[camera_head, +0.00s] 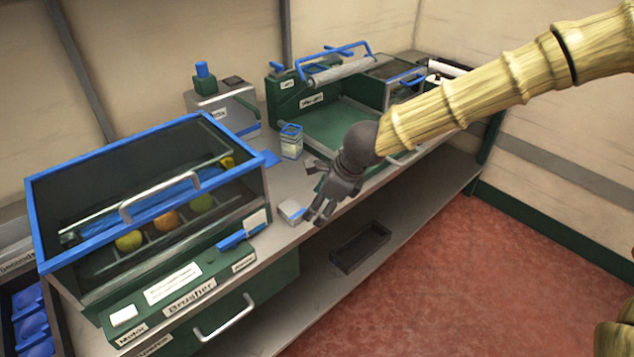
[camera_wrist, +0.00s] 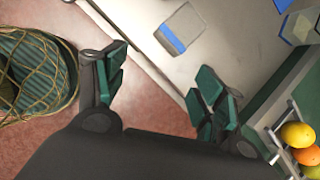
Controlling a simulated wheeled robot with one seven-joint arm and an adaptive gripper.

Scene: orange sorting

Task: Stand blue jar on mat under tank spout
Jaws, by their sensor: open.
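The blue jar (camera_head: 291,141), clear-sided with a blue rim and pale contents, stands upright on the counter between the tank and the green tray unit. The tank (camera_head: 222,108) is a grey box with a blue cap at the back; its spout is hard to make out. The blue mat (camera_head: 266,158) lies flat in front of the tank, left of the jar, with nothing seen on it. My gripper (camera_head: 318,195) is open and empty over the counter's front edge, nearer the front than the jar. Its spread fingers show in the wrist view (camera_wrist: 165,78).
A small white block with a blue stripe (camera_head: 291,211) lies beside my gripper and shows in the wrist view (camera_wrist: 180,30). The brusher (camera_head: 75,180), holding fruit, fills the left. The green tray unit (camera_head: 335,128) stands right. A netted basket (camera_wrist: 35,75) is below the counter edge.

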